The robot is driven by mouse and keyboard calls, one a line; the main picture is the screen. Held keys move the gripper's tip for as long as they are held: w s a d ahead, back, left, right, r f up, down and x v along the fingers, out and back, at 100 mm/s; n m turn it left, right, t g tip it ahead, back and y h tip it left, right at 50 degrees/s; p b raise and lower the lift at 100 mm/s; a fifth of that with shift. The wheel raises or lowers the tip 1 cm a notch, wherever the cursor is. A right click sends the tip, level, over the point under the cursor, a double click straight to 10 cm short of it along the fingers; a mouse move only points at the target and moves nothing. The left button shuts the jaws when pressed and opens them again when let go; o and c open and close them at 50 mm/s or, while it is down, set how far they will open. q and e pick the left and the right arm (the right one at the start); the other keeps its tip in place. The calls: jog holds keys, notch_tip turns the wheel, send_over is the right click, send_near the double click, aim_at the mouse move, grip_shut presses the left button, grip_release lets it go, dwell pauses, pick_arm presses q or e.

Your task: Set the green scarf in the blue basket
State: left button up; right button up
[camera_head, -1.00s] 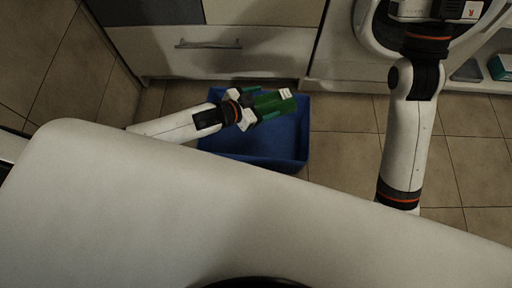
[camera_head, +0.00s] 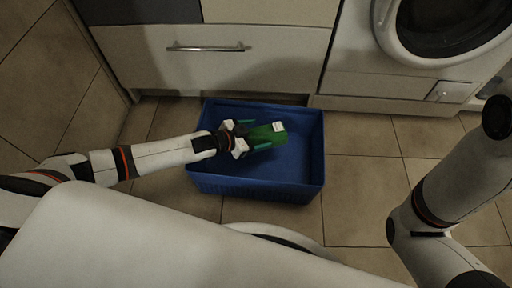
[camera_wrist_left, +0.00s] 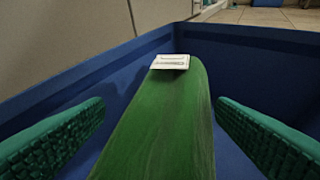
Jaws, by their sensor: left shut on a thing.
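The green scarf (camera_head: 269,137) is a folded strip with a white label, held in my left gripper (camera_head: 254,136). The blue basket (camera_head: 306,180) stands on the floor in front of the cabinet. In the head view the scarf is over the basket's inside. In the left wrist view the scarf (camera_wrist_left: 163,125) runs forward between the green fingers, with the basket's blue walls (camera_wrist_left: 255,55) around it. I cannot tell whether the scarf touches the basket's bottom. My right arm is at the right of the head view, but its gripper is out of sight.
A white cabinet drawer (camera_head: 200,70) with a metal handle is behind the basket. A washing machine (camera_head: 365,60) stands at the back right. The tiled floor (camera_head: 355,185) right of the basket is free.

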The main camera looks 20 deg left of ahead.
pick_arm(q)
notch_tip(320, 180, down, 4)
jog(key=b, duration=0.3)
jog(key=shift+f, duration=0.6)
jog(key=o, duration=1.6)
jog(key=shift+r, duration=0.1)
